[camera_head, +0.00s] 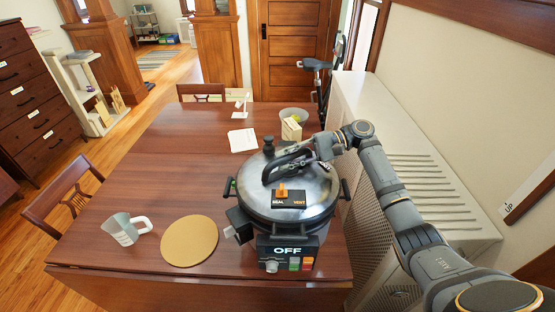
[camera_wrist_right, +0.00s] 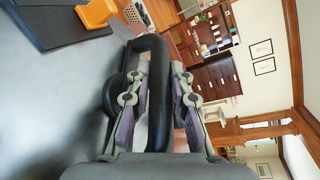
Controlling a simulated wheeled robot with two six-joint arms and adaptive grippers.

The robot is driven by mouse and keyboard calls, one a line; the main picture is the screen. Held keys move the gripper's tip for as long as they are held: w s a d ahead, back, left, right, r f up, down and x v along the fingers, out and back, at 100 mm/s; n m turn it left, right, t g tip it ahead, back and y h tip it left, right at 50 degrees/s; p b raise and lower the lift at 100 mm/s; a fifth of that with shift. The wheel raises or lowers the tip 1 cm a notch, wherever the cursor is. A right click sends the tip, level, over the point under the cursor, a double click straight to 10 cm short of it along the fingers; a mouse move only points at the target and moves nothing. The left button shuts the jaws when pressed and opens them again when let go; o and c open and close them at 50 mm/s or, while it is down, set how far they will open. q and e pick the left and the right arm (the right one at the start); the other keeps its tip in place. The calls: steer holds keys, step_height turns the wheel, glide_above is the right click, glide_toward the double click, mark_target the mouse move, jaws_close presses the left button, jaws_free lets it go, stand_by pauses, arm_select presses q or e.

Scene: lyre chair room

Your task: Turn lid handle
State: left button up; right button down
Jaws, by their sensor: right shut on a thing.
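A large pressure cooker (camera_head: 262,220) stands on the table near its right front, with a grey metal lid (camera_head: 318,185) on top. The lid has a black handle (camera_head: 270,174) across it and an orange lever on a plate marked SEAL and VENT. The front display reads OFF. My right gripper (camera_head: 305,160) reaches in from the right and is shut on the lid handle. In the right wrist view, the black handle (camera_wrist_right: 152,48) passes between its fingers (camera_wrist_right: 158,95); the grey lid (camera_wrist_right: 50,100) fills the left. My left gripper is not in view.
The wooden table (camera_head: 180,140) holds a grey mug (camera_head: 125,230) and a round tan mat (camera_head: 189,241) left of the cooker. White papers (camera_head: 242,140) and a bowl (camera_head: 294,115) lie farther back. A white radiator cover (camera_head: 375,120) runs along the right wall, under my arm.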

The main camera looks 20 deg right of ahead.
stand_by(0.4)
steer(key=c, duration=1.2)
jaws_free()
steer(key=v, duration=1.2)
steer(key=shift+w, duration=0.1)
